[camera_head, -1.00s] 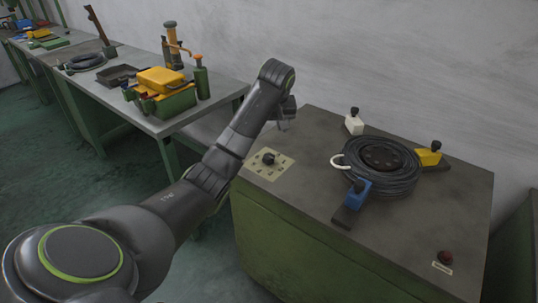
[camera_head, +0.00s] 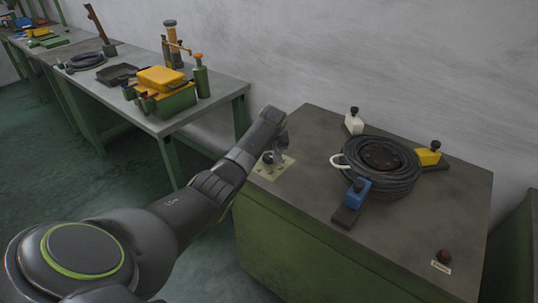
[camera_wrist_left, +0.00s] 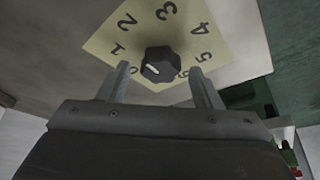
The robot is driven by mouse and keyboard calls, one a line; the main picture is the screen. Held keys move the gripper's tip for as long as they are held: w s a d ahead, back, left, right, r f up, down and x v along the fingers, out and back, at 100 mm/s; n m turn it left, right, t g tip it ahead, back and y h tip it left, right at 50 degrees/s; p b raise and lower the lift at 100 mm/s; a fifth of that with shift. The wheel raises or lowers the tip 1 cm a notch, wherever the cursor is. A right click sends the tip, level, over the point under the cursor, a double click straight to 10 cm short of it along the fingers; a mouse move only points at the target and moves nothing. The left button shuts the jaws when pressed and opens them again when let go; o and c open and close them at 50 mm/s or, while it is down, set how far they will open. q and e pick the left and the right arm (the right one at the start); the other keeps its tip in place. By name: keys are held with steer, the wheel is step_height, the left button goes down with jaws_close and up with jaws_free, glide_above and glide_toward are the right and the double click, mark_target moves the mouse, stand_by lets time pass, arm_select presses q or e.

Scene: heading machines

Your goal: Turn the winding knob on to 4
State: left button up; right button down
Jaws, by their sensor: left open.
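The winding knob (camera_wrist_left: 160,65) is black and round, on a pale plate (camera_wrist_left: 95,42) marked with digits from 0 to 6. Its white mark is on the left side, nearest the 0. The 4 is at the upper right of the dial. My left gripper (camera_wrist_left: 160,72) is open, one finger on each side of the knob in the left wrist view; I cannot tell whether they touch it. In the head view my left gripper (camera_head: 275,154) is over the plate (camera_head: 280,171) and partly hides the knob (camera_head: 267,158). My right gripper is not in view.
The machine top (camera_head: 405,238) carries a black cable coil (camera_head: 400,180) with blue (camera_head: 357,192), yellow (camera_head: 428,155) and white (camera_head: 353,124) clamps. A bench (camera_head: 215,108) with boxes and tools stands left.

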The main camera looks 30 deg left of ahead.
arm_select(q)
steer(key=shift+w+a+f, duration=0.1)
steer(key=shift+w+f, duration=0.05)
steer(key=shift+f, duration=0.2)
